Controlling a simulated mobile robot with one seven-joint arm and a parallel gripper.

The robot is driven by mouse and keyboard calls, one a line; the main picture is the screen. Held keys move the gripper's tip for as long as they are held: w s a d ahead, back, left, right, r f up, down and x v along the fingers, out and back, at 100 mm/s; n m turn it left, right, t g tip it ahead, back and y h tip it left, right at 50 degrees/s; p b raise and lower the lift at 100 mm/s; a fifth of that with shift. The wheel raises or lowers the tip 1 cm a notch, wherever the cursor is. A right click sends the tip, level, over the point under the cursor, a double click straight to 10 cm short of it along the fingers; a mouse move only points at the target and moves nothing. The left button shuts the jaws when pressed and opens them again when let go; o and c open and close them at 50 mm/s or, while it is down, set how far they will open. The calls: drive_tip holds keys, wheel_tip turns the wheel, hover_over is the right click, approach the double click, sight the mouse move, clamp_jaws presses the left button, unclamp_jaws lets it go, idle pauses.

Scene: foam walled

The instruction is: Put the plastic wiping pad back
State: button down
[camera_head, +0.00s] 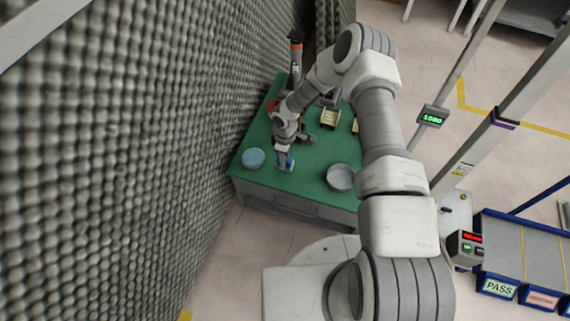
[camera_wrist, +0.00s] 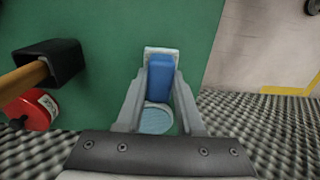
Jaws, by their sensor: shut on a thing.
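The plastic wiping pad (camera_wrist: 160,77), a blue block with a pale strip at its far end, is between the two fingers of my gripper (camera_wrist: 161,72) in the wrist view. My gripper is shut on it. In the head view my gripper (camera_head: 284,153) points down over the front left of the green table (camera_head: 300,179), with the blue pad (camera_head: 289,165) at its tips. I cannot tell whether the pad touches the table. A round light-blue dish (camera_head: 253,158) lies to the left of it. The dish (camera_wrist: 156,119) also shows between the fingers in the wrist view.
A round grey dish (camera_head: 340,177) stands at the table's front right. A black-headed tool with a wooden handle (camera_wrist: 52,64) and a red labelled round thing (camera_wrist: 31,110) lie left in the wrist view. A grey foam wall (camera_head: 130,130) runs close along the table's left side.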

wheel_tip(320, 180, down, 3)
drive_tip(key=shift+f+b, duration=0.1)
drive_tip(key=shift+b, duration=0.35)
drive_tip(key=c, duration=0.5)
unclamp_jaws()
drive_tip(key=shift+c, duration=0.2)
